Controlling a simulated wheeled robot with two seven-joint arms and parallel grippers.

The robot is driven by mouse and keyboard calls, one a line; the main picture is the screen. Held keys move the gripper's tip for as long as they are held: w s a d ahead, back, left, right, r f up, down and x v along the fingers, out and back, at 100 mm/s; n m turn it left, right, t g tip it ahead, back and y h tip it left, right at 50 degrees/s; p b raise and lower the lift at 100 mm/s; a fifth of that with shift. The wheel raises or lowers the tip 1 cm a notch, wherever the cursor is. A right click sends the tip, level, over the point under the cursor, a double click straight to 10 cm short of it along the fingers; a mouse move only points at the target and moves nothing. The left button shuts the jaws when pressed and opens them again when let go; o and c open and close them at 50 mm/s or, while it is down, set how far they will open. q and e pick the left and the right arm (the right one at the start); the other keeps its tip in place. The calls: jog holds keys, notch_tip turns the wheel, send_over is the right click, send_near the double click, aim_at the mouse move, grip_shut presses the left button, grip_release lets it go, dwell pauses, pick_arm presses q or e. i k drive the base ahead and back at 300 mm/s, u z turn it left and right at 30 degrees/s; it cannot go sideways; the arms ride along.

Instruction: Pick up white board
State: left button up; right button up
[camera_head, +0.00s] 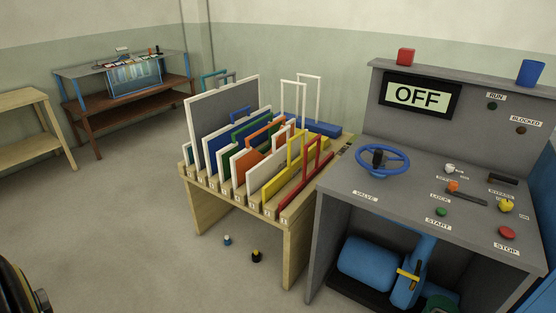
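Several coloured boards with loop handles stand upright in a slotted wooden rack (192,185) in the middle of the view. A white board (266,174) stands in the front part of the rack, between an orange board (248,161) and a yellow board (291,166). Neighbouring boards partly cover it. Another pale board (196,149) stands farther back, in front of a large grey panel with a white frame (226,120). Neither of my grippers can be made out in the view.
A grey control console (421,190) with a blue wheel (382,160) and an "OFF" display stands close to the rack's right. A glass tank (134,79) stands on a far table. A wooden bench (25,103) is at left. Two small bottles are on the floor. Floor left of the rack is clear.

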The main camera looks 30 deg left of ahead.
aim_at(259, 175)
jog(key=u, duration=2)
jog(key=i, duration=3.2)
jog(key=z, duration=3.1)
